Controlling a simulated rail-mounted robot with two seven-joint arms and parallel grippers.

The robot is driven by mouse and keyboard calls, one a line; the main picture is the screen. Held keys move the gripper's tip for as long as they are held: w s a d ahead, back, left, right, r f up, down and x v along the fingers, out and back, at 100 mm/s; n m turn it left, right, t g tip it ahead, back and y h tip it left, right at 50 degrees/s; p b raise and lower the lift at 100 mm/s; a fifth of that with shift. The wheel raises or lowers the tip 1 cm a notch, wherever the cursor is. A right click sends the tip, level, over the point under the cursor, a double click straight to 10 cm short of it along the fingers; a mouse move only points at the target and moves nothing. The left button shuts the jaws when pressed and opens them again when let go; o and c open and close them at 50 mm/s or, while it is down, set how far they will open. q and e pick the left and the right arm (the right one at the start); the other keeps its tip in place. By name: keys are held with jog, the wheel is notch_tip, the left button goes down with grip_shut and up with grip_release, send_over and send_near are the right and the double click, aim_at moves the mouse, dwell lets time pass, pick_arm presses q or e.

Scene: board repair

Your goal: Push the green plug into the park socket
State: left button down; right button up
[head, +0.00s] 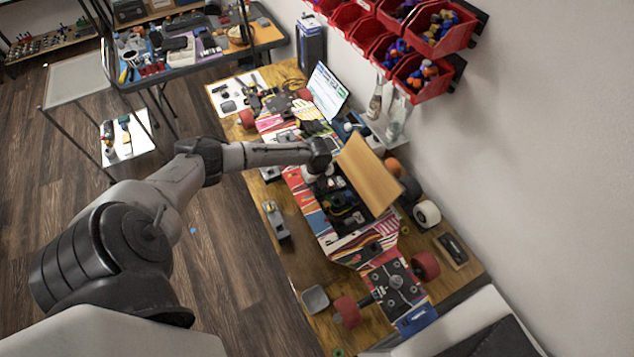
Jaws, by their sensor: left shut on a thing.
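My left gripper (312,175) is at the far left corner of an open compartment in the long skateboard-like board (345,245) on the workbench. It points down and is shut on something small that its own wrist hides. I cannot make out the green plug or the park socket at this size. The open compartment (345,208) shows dark parts with small blue, red and yellow bits inside. A wooden lid (370,172) stands tilted up along its right side, close to the wrist. My right gripper is not in view.
The wooden workbench (310,268) runs along the wall. A small grey device (276,220), a square grey dish (315,299) and red wheels (425,265) lie around the board. A tablet (327,92) stands behind. Red bins (421,78) hang on the wall.

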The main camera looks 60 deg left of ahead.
pick_arm(q)
jog(key=shift+f, duration=0.45)
dwell(0.6)
jog(key=shift+f, duration=0.1)
dwell(0.8)
jog(key=shift+f+b, duration=0.2)
jog(key=shift+b, duration=0.15)
jog(key=shift+f, duration=0.3)
dwell(0.4)
jog(key=c, duration=1.1)
grip_release()
jog(key=shift+o, duration=1.2)
jog(key=shift+w, duration=0.15)
